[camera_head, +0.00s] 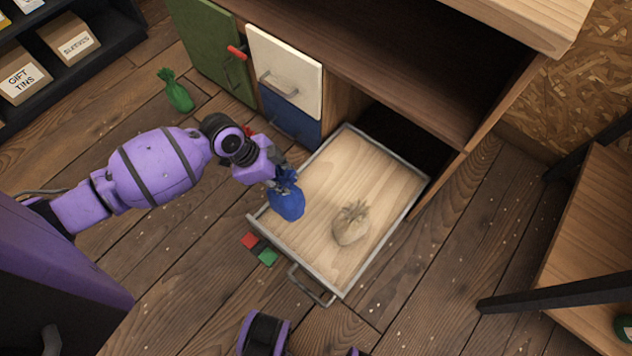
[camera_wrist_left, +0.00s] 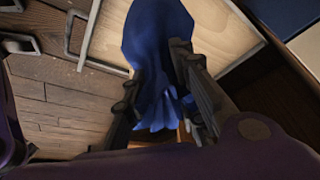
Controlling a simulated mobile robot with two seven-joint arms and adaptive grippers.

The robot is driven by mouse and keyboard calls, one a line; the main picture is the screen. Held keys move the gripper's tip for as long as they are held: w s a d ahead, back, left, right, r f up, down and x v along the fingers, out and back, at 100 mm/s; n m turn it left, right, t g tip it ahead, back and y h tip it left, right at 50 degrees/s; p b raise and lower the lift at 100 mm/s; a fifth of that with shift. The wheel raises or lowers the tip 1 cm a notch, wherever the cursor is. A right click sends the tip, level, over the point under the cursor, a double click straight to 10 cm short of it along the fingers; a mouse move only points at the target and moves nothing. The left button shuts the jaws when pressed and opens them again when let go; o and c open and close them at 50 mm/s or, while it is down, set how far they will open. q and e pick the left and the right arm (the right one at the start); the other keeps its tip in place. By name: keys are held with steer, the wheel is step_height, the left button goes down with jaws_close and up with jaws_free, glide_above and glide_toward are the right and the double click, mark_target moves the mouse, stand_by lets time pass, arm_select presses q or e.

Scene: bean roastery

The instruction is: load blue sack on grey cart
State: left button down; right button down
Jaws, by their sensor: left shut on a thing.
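The blue sack (camera_head: 287,204) is gripped at its gathered neck by my left gripper (camera_head: 284,179). It is over the left side of an open drawer (camera_head: 375,251); I cannot tell whether its bottom touches the drawer floor. In the left wrist view, the blue sack (camera_wrist_left: 156,38) sits between the two dark fingers of my left gripper (camera_wrist_left: 160,82), with its frayed top toward the palm. No grey cart can be made out in either view. My right gripper is not visible.
A tan sack (camera_head: 350,228) stands in the drawer. A green sack (camera_head: 177,90) is on the floor at left. The cabinet (camera_head: 284,80) rises behind; a wooden table (camera_head: 592,235) stands right.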

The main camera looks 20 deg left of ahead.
arm_select(q)
steer(key=w+d+f+b, duration=0.5)
steer(key=w+f, duration=0.2)
steer(key=f, duration=0.3)
steer(key=shift+w+f+b, duration=0.3)
steer(key=shift+w, duration=0.1)
steer(key=shift+f, duration=0.1)
steer(key=c, duration=1.4)
jaws_free()
steer(key=shift+s+f, duration=0.1)
steer(key=p+v, duration=0.4)
steer(key=v, duration=0.8)
steer(key=shift+s, duration=0.1)
